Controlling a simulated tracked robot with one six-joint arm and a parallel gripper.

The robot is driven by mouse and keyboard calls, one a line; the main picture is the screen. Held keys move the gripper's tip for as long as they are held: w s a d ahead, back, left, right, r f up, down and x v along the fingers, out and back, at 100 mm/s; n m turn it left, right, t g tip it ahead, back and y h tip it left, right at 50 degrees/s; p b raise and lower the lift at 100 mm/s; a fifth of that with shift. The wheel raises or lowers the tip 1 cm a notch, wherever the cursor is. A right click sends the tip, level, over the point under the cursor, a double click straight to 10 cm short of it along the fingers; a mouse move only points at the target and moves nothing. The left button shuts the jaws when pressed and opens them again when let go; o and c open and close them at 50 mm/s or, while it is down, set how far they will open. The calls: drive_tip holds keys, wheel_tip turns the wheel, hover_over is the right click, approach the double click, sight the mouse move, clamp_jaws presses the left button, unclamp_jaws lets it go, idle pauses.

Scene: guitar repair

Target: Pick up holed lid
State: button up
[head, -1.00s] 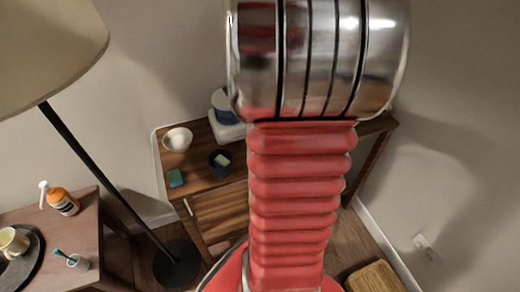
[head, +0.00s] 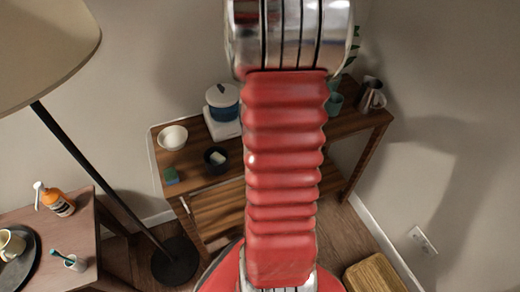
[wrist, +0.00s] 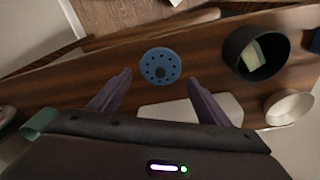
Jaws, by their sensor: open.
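The holed lid (wrist: 160,66) is a small round blue disc with a ring of dark holes and a dark knob in its middle. It lies on the brown wooden table (wrist: 75,72) in the wrist view. My gripper (wrist: 160,77) is open and empty, with its two purple fingers pointing toward the lid. The lid shows between and slightly beyond the fingertips; I cannot tell the height gap. In the head view my red arm covers the middle of the table, and neither lid nor gripper shows.
A dark bowl (wrist: 240,64) holding a pale block and a white bowl (wrist: 288,108) stand right of the lid in the wrist view. A white slab (wrist: 185,112) lies near the right finger. In the head view, a blue pot (head: 221,109) and metal pitcher (head: 366,93) stand on the table.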

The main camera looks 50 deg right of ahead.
drive_tip(key=shift+w+d+f, duration=0.1)
drive_tip(key=shift+w+f, duration=0.05)
drive_tip(key=shift+f, duration=0.7)
drive_tip(key=shift+w+d+f, duration=0.1)
drive_tip(key=shift+f, duration=0.75)
drive_tip(key=shift+w+d+f, duration=0.1)
drive_tip(key=shift+w+f, duration=0.05)
drive_tip(key=shift+f, duration=0.7)
drive_tip(key=shift+s, duration=0.1)
drive_tip(key=c, duration=1.2)
drive_tip(key=shift+o, duration=0.2)
drive_tip(key=shift+f, duration=0.1)
